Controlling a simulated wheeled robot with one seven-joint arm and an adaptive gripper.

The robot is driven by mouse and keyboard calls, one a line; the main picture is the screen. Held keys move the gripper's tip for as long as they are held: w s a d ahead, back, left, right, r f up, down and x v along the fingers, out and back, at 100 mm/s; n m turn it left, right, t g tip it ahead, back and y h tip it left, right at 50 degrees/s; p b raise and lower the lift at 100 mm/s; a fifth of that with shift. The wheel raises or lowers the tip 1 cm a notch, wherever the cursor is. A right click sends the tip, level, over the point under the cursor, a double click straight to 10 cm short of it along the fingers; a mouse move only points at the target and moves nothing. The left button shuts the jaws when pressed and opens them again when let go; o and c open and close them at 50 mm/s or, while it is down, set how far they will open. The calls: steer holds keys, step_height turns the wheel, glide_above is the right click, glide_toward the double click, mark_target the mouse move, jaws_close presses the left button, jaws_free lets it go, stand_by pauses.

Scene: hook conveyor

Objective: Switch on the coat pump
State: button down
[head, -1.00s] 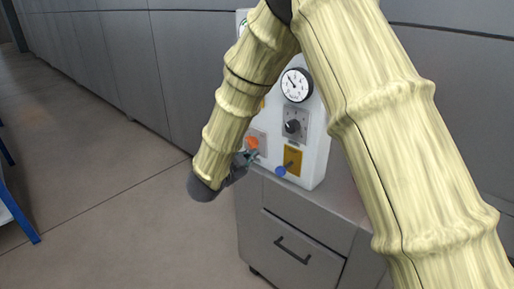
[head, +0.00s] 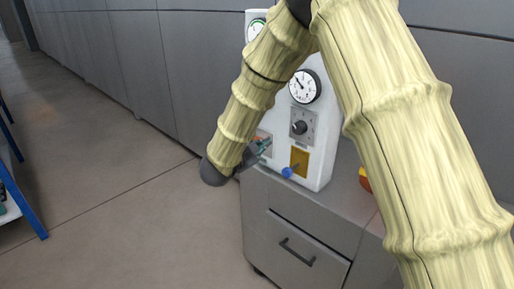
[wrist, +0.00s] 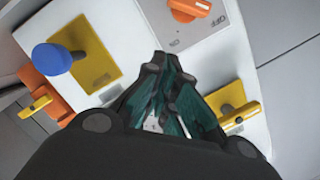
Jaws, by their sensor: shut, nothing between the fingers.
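The white control panel (head: 318,165) stands on a grey cabinet. It carries a round gauge (head: 305,86), a dark rotary knob (head: 299,127) on a grey plate and a blue-ended lever (head: 287,172) beside a yellow plate (head: 299,159). The wrist view shows the blue ball lever (wrist: 52,59), an orange rotary knob (wrist: 189,9) by an "OFF" label, and a yellow toggle (wrist: 240,116). My gripper (head: 265,145) is shut and empty in front of the panel's lower left. I cannot read any pump label.
The grey drawer cabinet (head: 297,225) bears the panel. An orange-red object (head: 364,180) shows beside my arm on its top. A blue-legged rack (head: 22,200) stands at the left edge. The floor left of the cabinet is clear.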

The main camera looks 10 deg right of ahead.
mark_target(276, 138)
steer(key=x, duration=0.5)
steer(key=shift+w+d+f+p, duration=0.1)
steer(key=shift+w+d+p, duration=0.15)
steer(key=shift+d+p, duration=0.1)
steer(key=shift+w+a+f, duration=0.5)
steer(key=shift+w+f, duration=0.05)
steer(key=shift+f, duration=0.15)
steer(key=shift+w+a+f, duration=0.45)
steer(key=shift+w+f, duration=0.1)
steer(key=shift+f, duration=0.2)
